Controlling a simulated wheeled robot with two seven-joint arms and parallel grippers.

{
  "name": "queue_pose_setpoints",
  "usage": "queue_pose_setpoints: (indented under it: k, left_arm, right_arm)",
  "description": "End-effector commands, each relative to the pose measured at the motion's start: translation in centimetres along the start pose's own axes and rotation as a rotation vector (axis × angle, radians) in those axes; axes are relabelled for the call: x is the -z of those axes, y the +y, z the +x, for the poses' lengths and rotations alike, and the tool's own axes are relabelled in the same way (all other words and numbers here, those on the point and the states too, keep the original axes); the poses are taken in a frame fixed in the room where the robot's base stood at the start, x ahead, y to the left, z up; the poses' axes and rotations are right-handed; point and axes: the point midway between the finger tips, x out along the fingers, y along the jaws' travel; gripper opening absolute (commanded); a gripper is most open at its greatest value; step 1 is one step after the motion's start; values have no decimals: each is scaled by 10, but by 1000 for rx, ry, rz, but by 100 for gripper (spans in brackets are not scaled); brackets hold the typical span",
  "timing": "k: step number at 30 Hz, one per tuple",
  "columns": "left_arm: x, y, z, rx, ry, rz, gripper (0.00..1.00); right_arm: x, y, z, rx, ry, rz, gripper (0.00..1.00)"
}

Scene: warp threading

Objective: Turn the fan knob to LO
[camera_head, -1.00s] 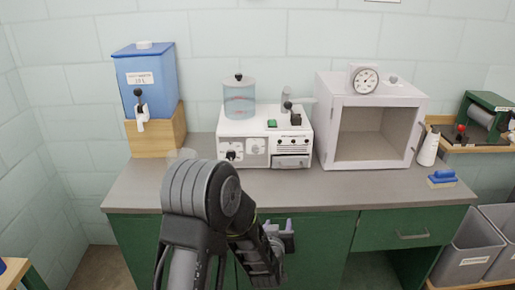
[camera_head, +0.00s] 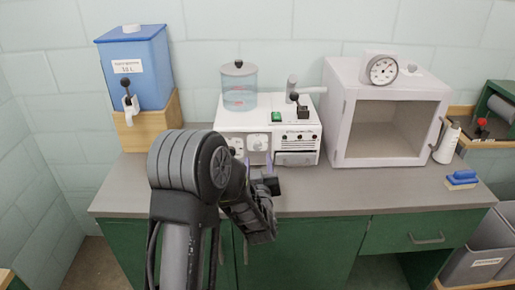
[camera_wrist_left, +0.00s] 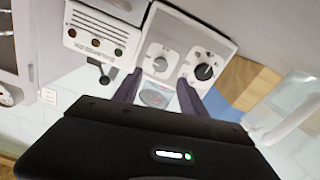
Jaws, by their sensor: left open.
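A white machine (camera_head: 305,130) stands on the grey counter, with a clear tank (camera_head: 239,88) on top. Its front panel carries a white dial (camera_head: 257,142), which also shows in the left wrist view (camera_wrist_left: 160,64), beside a round black knob (camera_wrist_left: 205,72). I cannot read which of them is the fan knob or any LO mark. My left gripper (camera_head: 258,166) is open and empty in front of this panel. In the left wrist view its two fingers (camera_wrist_left: 158,84) point at the panel, below the white dial, apparently apart from it. My left arm hides part of the panel in the head view.
A blue water tank (camera_head: 137,70) on a wooden stand is at the left. A white open-fronted box (camera_head: 340,125) with a gauge (camera_head: 383,70) stands close on the right. The counter front (camera_head: 350,200) is clear.

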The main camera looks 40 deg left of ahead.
Motion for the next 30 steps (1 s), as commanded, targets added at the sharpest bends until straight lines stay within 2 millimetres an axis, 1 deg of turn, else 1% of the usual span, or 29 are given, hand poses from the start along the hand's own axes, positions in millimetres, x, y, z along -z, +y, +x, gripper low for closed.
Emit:
queue_pose_setpoints:
  k: [5,12,16,20,27,30]
  left_arm:
    - [1,0,16,1,1,1,49]
    - [1,0,54,1,0,2,49]
    - [1,0,69,0,0,1,49]
    - [0,0,76,1,0,0,49]
    - [0,0,76,0,0,0,49]
    - [0,0,76,0,0,0,41]
  right_arm:
    - [0,-2,-4,0,0,0,36]
    - [0,-5,-12,0,0,-1,36]
    - [0,-6,-15,0,0,-1,36]
    - [0,-6,-16,0,-1,-1,36]
    - [0,-6,-15,0,-1,-1,36]
    - [0,-6,-15,0,-1,-1,36]
